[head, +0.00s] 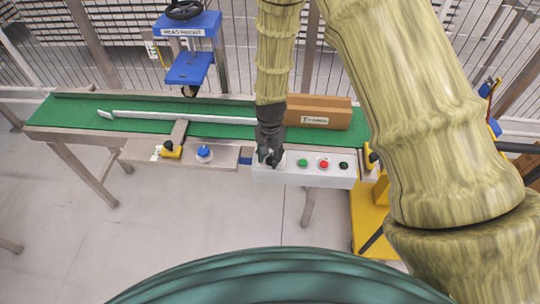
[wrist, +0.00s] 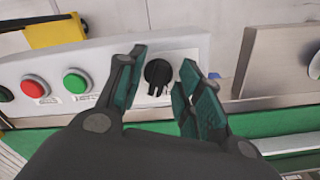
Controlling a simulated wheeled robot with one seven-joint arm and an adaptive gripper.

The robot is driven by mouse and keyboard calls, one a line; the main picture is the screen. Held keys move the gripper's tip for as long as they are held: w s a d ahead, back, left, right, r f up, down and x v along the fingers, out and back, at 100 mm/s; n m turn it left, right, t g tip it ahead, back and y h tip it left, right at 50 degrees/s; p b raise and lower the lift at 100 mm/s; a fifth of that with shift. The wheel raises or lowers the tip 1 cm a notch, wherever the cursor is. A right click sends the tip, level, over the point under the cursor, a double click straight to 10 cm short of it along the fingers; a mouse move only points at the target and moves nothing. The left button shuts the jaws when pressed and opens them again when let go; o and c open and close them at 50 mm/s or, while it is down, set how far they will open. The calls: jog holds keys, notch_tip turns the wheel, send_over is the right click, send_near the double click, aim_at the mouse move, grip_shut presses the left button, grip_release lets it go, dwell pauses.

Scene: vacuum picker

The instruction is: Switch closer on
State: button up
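A white control box (head: 287,177) sits at the front edge of the green conveyor. In the wrist view, a black rotary knob (wrist: 157,73) on the box (wrist: 109,52) lies between the two fingertips of my gripper (wrist: 160,82). Its pointer end is toward the bottom of the picture. My gripper is open, with a visible gap on each side of the knob. In the head view, my gripper (head: 270,156) is at the left end of the box and hides the knob. No label reading "closer" can be read.
Beside the knob are a green button (head: 303,162), a red button (head: 323,163) and a dark button (head: 343,165). A blue button (head: 204,152) is further left. A cardboard box (head: 317,111) lies on the green conveyor (head: 68,112). A blue press stand (head: 187,68) stands behind.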

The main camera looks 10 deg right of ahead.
aim_at(270, 158)
jog(key=shift+r, duration=0.1)
notch_tip(270, 158, up, 12)
dwell(0.6)
dwell(0.4)
